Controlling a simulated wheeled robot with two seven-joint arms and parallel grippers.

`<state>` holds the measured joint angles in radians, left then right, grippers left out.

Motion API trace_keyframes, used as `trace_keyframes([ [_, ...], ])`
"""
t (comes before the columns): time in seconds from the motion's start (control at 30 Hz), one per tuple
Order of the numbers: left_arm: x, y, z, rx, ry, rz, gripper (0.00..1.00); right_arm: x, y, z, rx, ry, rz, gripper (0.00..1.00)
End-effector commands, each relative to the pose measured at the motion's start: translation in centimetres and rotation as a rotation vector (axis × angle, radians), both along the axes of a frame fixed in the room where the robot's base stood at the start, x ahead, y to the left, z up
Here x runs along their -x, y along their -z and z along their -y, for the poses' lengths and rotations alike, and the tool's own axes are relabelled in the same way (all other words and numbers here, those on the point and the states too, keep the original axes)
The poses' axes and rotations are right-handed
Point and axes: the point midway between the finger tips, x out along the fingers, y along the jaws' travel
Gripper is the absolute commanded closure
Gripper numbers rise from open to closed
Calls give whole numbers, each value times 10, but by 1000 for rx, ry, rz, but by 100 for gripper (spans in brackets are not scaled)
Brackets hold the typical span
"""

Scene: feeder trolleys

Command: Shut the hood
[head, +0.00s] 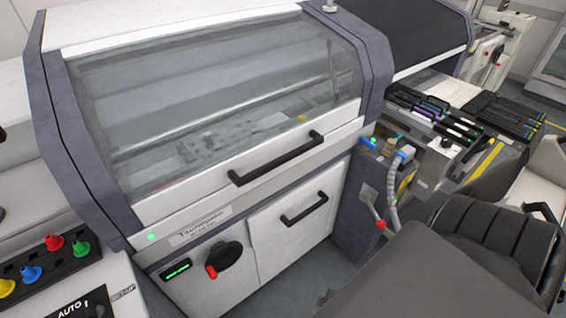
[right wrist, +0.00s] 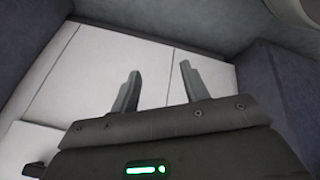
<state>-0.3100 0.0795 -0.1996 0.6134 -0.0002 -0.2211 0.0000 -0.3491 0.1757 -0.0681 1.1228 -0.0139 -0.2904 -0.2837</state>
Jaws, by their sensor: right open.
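The hood (head: 215,105) is a large clear window in a white frame, between dark grey side posts in the head view. Its lower edge lies down along the machine front, and I see no gap there. A black bar handle (head: 275,158) sits on its lower frame, with nothing touching it. My right gripper (right wrist: 160,68) is open and empty in the right wrist view, its two fingers apart in front of white panels. It does not show clearly in the head view. My left gripper is in neither view.
Below the hood are a white door with a black handle (head: 304,208) and a red-black rotary switch (head: 224,260). A red-knobbed lever (head: 379,222) and a grey hose (head: 393,185) stand right. Coloured buttons (head: 54,242) are at left. Loaded feeders (head: 440,120) lie beyond.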

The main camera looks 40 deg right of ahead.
Motion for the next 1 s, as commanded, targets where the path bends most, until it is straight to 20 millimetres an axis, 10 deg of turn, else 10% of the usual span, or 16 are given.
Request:
trace_keyframes([
  [0.2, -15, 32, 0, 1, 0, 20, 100, -143, -172, 68, 304, -258, 416, 55],
  [0.5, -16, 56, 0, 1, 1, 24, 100, -182, -418, 66, 781, -538, 808, 55],
  [0.7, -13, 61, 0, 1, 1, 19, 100, -168, -489, 48, 946, -615, 913, 55],
  [1.0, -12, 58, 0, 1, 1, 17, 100, -171, -503, 45, 974, -625, 932, 55],
])
